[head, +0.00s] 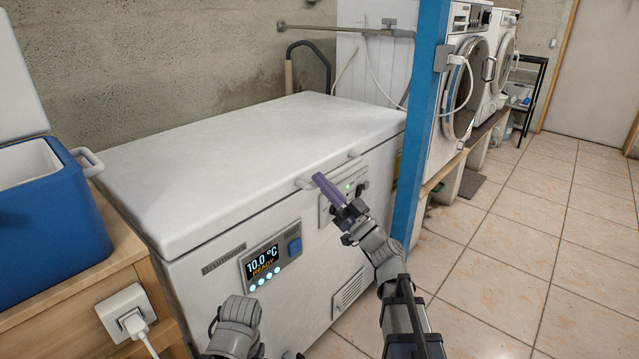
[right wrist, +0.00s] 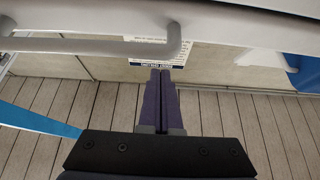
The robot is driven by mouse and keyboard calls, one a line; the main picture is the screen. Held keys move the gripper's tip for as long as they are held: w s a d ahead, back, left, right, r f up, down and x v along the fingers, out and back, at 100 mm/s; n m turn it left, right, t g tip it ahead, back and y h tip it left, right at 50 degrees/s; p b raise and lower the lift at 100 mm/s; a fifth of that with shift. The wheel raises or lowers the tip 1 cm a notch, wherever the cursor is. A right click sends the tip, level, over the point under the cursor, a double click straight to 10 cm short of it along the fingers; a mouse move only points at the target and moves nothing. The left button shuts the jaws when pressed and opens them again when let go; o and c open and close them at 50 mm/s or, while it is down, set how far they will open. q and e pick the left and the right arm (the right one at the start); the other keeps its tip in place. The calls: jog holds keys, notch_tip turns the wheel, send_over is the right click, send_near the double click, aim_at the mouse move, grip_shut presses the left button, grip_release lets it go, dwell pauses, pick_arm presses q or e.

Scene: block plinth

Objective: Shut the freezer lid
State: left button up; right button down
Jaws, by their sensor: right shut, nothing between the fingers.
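The white chest freezer (head: 290,270) stands in the middle of the head view. Its lid (head: 250,150) lies flat on top, and I see no clear gap along the front edge. A bar handle (head: 304,184) runs along the lid's front edge; it also shows in the right wrist view (right wrist: 90,45). My right gripper (head: 318,178) is shut and empty, its purple fingertips at the handle. In the right wrist view the shut fingertips (right wrist: 160,72) are just below the bar; I cannot tell if they touch it. Part of my left arm shows at the bottom, without its fingers.
A blue cooler (head: 50,230) with its lid raised stands on a wooden cabinet (head: 80,295) at left. A blue post (head: 422,120) rises just right of the freezer. Washing machines (head: 465,80) stand behind it. The tiled floor (head: 540,230) at right is clear.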

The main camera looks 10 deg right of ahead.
pick_arm(q)
notch_tip(320, 180, down, 6)
jog(key=b, duration=0.6)
jog(key=shift+a+b, duration=0.15)
jog(key=shift+b, duration=0.25)
pick_arm(e)
jog(key=f+v, duration=0.1)
jog(key=v, duration=0.8)
jog(key=shift+w, duration=0.1)
